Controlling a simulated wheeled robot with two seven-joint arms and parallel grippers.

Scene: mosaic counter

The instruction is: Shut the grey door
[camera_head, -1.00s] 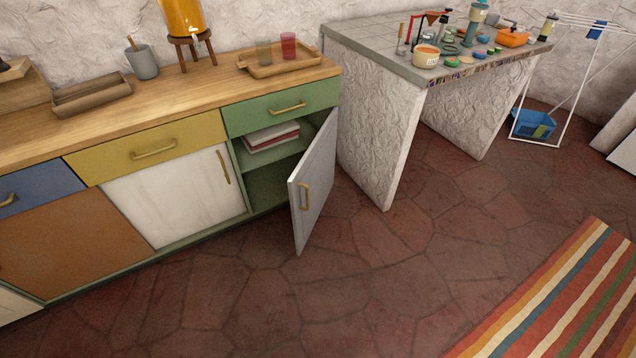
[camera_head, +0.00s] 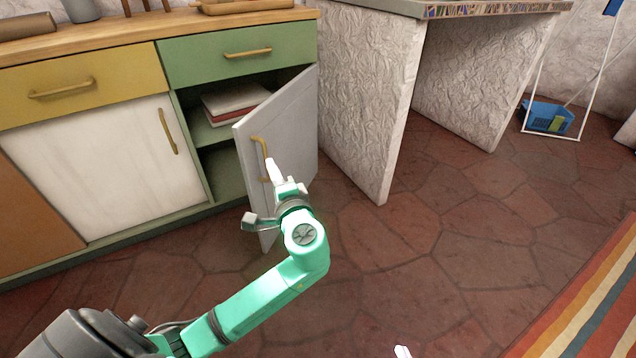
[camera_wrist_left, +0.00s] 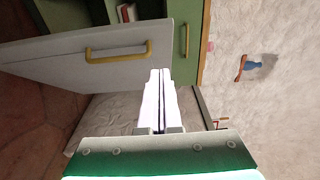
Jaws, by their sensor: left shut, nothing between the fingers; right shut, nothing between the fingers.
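The grey door (camera_head: 290,130) stands open on the green cabinet, swung out from its right side. Its brass handle (camera_head: 262,156) is on the face toward me, near the free edge. My left gripper (camera_head: 272,166) is shut and empty, with its fingertips in front of the door beside the handle. The left wrist view shows the door (camera_wrist_left: 150,42), the handle (camera_wrist_left: 118,52) and the shut fingers (camera_wrist_left: 158,75) just beside it; I cannot tell whether they touch. Only a white tip of my right gripper (camera_head: 402,352) shows at the bottom edge.
Inside the open cabinet (camera_head: 222,170) a stack of books (camera_head: 236,102) lies on the shelf. A white textured table support (camera_head: 368,100) stands just right of the door. The stone floor (camera_head: 400,260) is clear, with a striped rug (camera_head: 590,290) at right.

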